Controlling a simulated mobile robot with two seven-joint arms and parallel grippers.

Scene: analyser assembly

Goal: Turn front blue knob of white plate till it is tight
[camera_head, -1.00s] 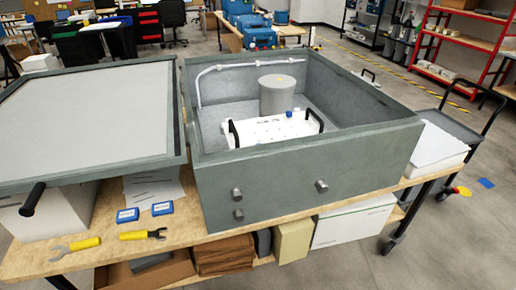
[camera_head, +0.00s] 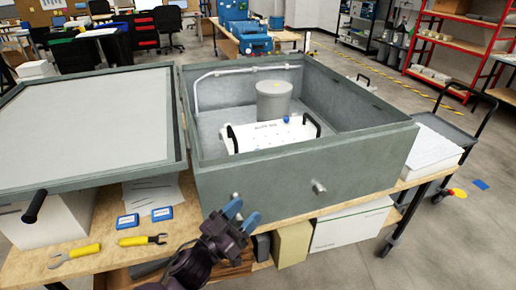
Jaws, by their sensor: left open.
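The white plate (camera_head: 262,135) lies inside the open grey-green box, with black handles at its ends. One blue knob (camera_head: 287,119) shows at its far right side. The plate's near edge is hidden behind the box's front wall, and no front blue knob can be made out. My left gripper (camera_head: 241,215), dark with blue fingertips, is open and empty outside the box, in front of the front wall and below the plate. My right gripper is not in view.
The box (camera_head: 300,185) has high walls around the plate; a grey cylinder (camera_head: 274,100) and a white pipe stand behind it. The box's lid (camera_head: 90,120) lies at left. Wrenches with yellow handles (camera_head: 84,250) and two blue boxes (camera_head: 162,214) lie on the wooden bench.

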